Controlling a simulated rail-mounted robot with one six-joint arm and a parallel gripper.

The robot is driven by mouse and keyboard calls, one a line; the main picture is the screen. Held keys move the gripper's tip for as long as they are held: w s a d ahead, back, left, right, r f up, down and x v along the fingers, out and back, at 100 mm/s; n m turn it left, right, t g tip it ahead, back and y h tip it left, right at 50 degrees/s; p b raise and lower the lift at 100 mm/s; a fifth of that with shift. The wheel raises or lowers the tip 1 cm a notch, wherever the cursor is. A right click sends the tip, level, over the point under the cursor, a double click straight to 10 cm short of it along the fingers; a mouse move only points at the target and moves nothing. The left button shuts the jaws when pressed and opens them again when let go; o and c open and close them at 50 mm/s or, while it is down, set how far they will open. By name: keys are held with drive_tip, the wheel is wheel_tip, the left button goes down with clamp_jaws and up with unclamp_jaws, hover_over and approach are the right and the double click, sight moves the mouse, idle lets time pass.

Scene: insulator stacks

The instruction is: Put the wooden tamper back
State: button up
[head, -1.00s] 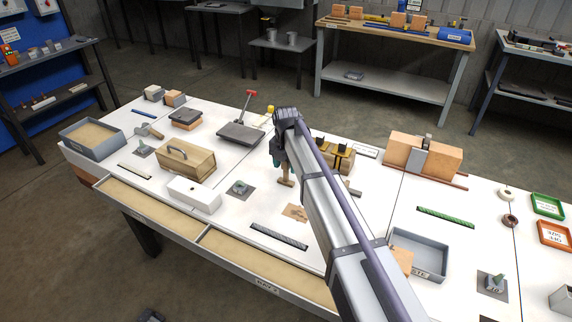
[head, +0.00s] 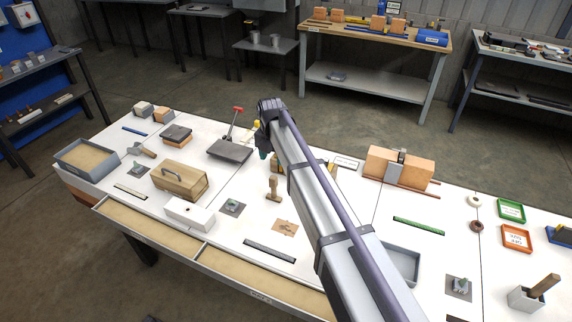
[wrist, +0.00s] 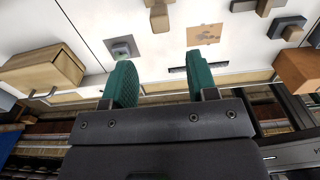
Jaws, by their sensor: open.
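The wooden tamper (head: 273,188) stands upright on the white table in the head view, left of my arm. It also shows in the wrist view (wrist: 158,15), cut by the top edge and beyond my fingertips. My gripper (wrist: 158,68) is open, with its two green fingers apart and nothing between them. In the head view only a bit of its fingers (head: 263,153) shows behind my arm, apart from the tamper. A tan marked patch (head: 285,228) lies bare on the table nearer the front, and also shows in the wrist view (wrist: 204,35).
A wooden box with a handle (head: 180,179) and a white block (head: 190,213) stand to the left. A small fitting on a grey plate (head: 232,207) and a dark strip (head: 270,251) lie nearby.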

drive_tip(key=s+d+m, duration=0.7)
drive_tip(key=s+m, duration=0.2)
drive_tip(key=m, duration=0.1)
drive_tip(key=s+d+m, duration=0.7)
drive_tip(key=s+m, duration=0.3)
drive_tip(key=s+d+m, duration=0.7)
drive_tip(key=s+m, duration=0.2)
drive_tip(key=m, duration=0.2)
drive_tip(key=shift+s+d, duration=0.25)
drive_tip(key=shift+s, duration=0.1)
drive_tip(key=shift+w, duration=0.15)
